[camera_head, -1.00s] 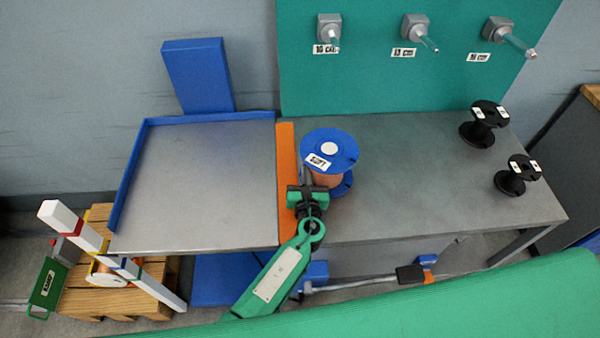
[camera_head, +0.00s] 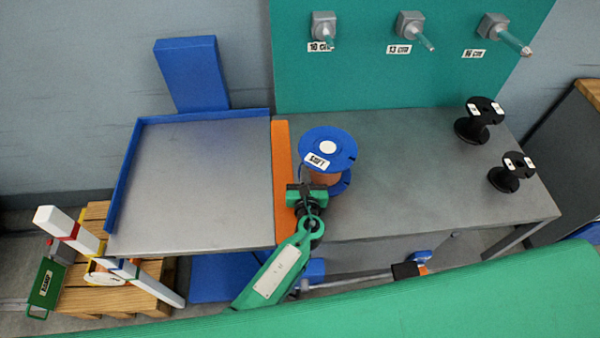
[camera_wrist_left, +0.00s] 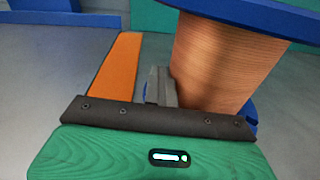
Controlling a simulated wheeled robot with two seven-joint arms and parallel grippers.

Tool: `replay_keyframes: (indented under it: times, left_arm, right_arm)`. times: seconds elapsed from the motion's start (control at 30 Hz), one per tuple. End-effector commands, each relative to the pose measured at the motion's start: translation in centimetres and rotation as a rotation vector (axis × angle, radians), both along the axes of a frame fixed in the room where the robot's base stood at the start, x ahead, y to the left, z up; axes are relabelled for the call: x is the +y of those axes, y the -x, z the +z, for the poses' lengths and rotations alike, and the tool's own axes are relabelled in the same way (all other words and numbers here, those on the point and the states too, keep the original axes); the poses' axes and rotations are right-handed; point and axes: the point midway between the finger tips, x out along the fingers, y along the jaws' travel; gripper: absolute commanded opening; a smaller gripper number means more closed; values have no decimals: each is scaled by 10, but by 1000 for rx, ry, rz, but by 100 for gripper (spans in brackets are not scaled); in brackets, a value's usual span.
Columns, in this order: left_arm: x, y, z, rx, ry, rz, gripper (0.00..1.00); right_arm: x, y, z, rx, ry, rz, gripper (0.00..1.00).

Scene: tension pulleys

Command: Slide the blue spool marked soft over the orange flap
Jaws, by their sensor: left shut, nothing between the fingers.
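The blue spool marked SOFT (camera_head: 340,144) stands upright on the grey table, just right of the orange flap (camera_head: 282,170). It has blue flanges and a copper-brown core, which shows large in the left wrist view (camera_wrist_left: 222,62). The flap is a narrow strip between the blue-edged tray and the tabletop; it also shows in the left wrist view (camera_wrist_left: 118,66). My left gripper (camera_head: 305,176) is shut and empty at the spool's near left side. Its fingers (camera_wrist_left: 160,86) are beside the core, between spool and flap; whether they touch the core I cannot tell. My right gripper is not in view.
The blue-edged tray (camera_head: 200,190) left of the flap is empty. Two black spools (camera_head: 478,121) (camera_head: 511,173) stand at the table's right. A teal board (camera_head: 370,75) with three labelled pegs rises behind. A striped barrier (camera_head: 68,229) stands at the lower left.

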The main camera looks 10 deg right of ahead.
Motion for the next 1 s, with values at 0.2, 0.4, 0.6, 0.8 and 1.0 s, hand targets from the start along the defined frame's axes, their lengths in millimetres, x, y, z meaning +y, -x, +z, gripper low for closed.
replay_keyframes:
  times: [0.2, 0.4, 0.6, 0.8, 1.0]
  left_arm:
    - [-63, 55, 6, 60, 89, -51, 0]
    - [-61, 75, 7, 59, 87, -50, 0]
    - [-59, 95, 9, 58, 87, -49, 0]
    - [-58, 114, 11, 54, 88, -47, 0]
    - [-56, 130, 12, 52, 88, -44, 0]
  right_arm:
    - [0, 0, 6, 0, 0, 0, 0]
    - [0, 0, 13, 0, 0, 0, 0]
    - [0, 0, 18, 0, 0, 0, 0]
    - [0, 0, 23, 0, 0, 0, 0]
    - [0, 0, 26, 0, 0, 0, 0]
